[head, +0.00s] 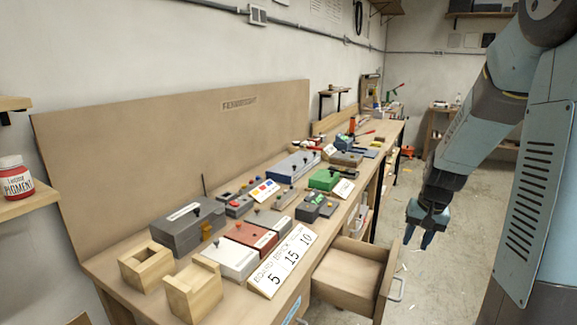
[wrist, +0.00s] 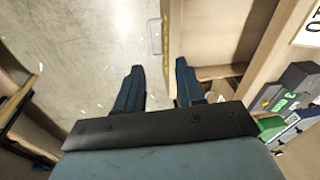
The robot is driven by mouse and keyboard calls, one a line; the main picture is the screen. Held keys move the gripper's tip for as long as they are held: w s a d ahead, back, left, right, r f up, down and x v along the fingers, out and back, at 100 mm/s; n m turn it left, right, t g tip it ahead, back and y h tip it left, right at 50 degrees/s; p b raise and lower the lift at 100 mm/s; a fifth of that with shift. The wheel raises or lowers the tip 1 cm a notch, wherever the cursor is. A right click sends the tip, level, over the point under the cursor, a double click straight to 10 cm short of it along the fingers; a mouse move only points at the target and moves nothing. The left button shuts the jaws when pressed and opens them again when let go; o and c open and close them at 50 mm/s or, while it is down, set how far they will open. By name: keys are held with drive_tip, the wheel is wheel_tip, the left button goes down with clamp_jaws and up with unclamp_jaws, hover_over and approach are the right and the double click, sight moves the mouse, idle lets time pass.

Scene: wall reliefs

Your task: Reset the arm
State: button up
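My gripper (head: 420,238) hangs at the end of my arm on the right in the head view, pointing down over the floor beyond the open drawer. In the wrist view my gripper (wrist: 160,85) shows two blue fingers apart with nothing between them. The open drawer (head: 352,277) juts out from the front of the workbench (head: 130,275). In the wrist view the drawer (wrist: 222,35) lies just beyond and to the right of the fingers, not touching them as far as I can tell.
Several boxes, including a grey box (head: 187,229), a green box (head: 324,179) and wooden blocks (head: 195,290), crowd the bench top. A number card (head: 283,262) lies at its front edge. A red pigment jar (head: 14,178) stands on a left shelf. The floor (head: 455,250) near my gripper is mostly clear.

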drive_tip(key=s+a+r+n+t, duration=0.2)
drive_tip(key=s+a+r, duration=0.3)
drive_tip(key=s+r, duration=0.4)
drive_tip(key=s+a+r+n+t, duration=0.2)
drive_tip(key=s+a+r, duration=0.4)
drive_tip(key=s+r, duration=0.3)
drive_tip(key=shift+s+r+h, duration=0.2)
drive_tip(key=shift+s+h, duration=0.2)
drive_tip(key=shift+s, duration=0.7)
drive_tip(key=shift+a, duration=0.1)
